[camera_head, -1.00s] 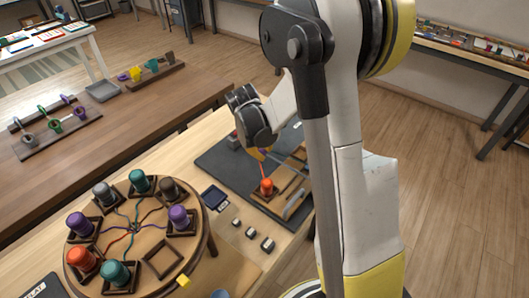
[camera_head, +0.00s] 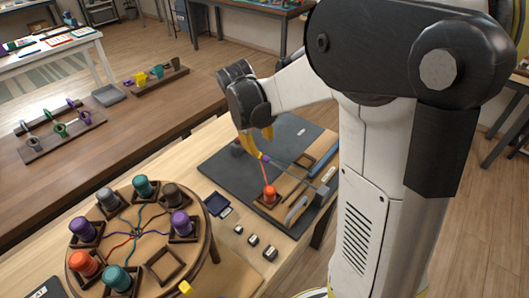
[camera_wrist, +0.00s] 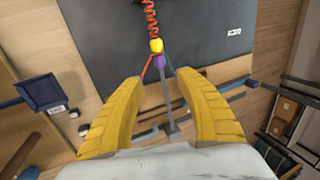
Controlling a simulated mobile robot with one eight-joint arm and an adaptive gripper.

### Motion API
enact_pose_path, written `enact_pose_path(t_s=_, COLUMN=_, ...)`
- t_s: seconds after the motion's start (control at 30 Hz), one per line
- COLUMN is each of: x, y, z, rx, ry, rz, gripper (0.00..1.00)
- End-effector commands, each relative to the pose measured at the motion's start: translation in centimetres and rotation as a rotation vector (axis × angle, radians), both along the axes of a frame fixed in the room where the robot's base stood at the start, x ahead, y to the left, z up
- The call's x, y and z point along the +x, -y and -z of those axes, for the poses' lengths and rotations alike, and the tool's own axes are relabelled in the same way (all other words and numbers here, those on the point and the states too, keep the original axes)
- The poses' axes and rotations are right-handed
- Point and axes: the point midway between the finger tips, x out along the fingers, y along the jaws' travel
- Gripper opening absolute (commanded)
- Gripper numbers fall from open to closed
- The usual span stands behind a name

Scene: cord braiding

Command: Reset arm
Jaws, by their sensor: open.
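My gripper (camera_head: 258,140) is over the dark mat (camera_head: 222,172) on the light wood table. Its yellow fingers are apart in the wrist view (camera_wrist: 158,112), with nothing held between them. Just beyond the fingertips in the wrist view are a yellow piece (camera_wrist: 156,46) and a purple piece (camera_wrist: 160,62), with a red coiled cord (camera_wrist: 151,18) above and a grey rod below. An orange bobbin (camera_head: 269,194) stands in a wooden holder on the mat, with an orange cord rising from it towards the gripper.
A round braiding stand (camera_head: 130,255) at the left carries several coloured bobbins and one empty square holder (camera_head: 166,266). A small dark tray (camera_head: 217,204) and small labelled blocks (camera_head: 253,240) lie between it and the mat. A brown table (camera_head: 100,110) is behind.

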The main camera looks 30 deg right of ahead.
Motion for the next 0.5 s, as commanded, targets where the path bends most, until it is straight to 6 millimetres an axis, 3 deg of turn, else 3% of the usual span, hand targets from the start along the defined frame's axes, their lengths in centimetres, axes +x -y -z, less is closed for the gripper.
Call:
enact_pose_path(t_s=0.2, x=-0.2, y=-0.7, z=-2.2, rx=0.0, ry=0.0, rz=0.0, gripper=0.42)
enact_pose_path(t_s=0.5, x=-0.3, y=-0.7, z=-2.4, rx=0.0, ry=0.0, rz=0.0, gripper=0.42)
